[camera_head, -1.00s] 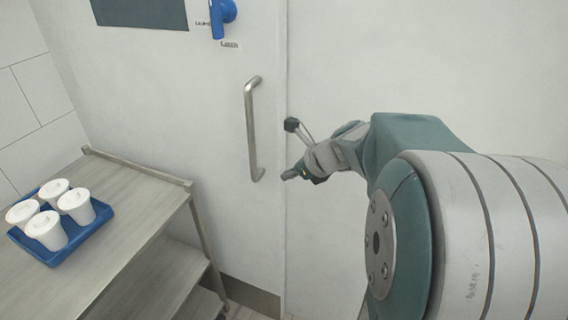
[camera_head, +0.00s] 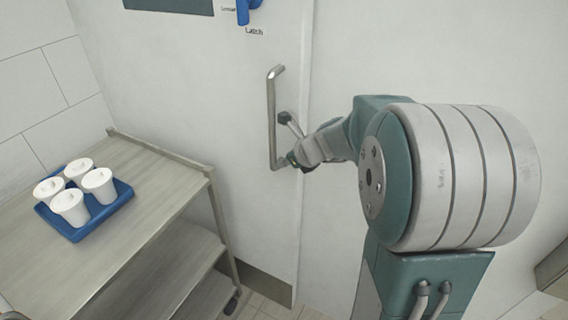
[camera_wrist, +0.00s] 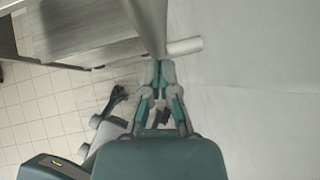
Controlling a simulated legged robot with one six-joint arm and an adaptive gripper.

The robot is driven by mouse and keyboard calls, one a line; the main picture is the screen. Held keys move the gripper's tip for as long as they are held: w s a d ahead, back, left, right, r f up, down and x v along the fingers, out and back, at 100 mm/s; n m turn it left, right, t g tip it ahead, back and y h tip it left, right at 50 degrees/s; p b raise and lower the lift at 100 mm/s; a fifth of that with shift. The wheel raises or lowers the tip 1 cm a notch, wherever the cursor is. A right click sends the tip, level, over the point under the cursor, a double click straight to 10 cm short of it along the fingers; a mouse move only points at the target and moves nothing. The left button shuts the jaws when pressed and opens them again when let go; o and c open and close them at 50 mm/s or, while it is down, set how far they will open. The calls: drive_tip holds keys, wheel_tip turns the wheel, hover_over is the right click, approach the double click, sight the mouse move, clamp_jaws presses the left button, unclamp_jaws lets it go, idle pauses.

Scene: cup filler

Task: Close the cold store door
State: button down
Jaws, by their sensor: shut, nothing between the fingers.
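The cold store door (camera_head: 190,70) is a large pale panel with a dark kick plate. I cannot tell whether it sits flush with the wall beside it. A vertical metal handle (camera_head: 271,120) is near its right edge and also shows in the wrist view (camera_wrist: 148,22). A blue latch (camera_head: 243,10) is above, cut off by the top edge. My gripper (camera_head: 290,159) is at the handle's lower end, on its right. In the wrist view my gripper (camera_wrist: 165,66) has its fingertips together, just below the handle's lower mount; contact is unclear.
A metal shelf cart (camera_head: 150,165) stands at the left, close to the door. A blue tray (camera_head: 122,199) with several white lidded cups (camera_head: 98,184) lies on its top. Tiled floor (camera_wrist: 40,110) shows below the gripper. The wall (camera_head: 400,50) right of the door is bare.

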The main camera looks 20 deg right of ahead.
drive_tip(key=w+a, duration=0.7)
drive_tip(key=w, duration=0.2)
drive_tip(key=shift+r, duration=0.15)
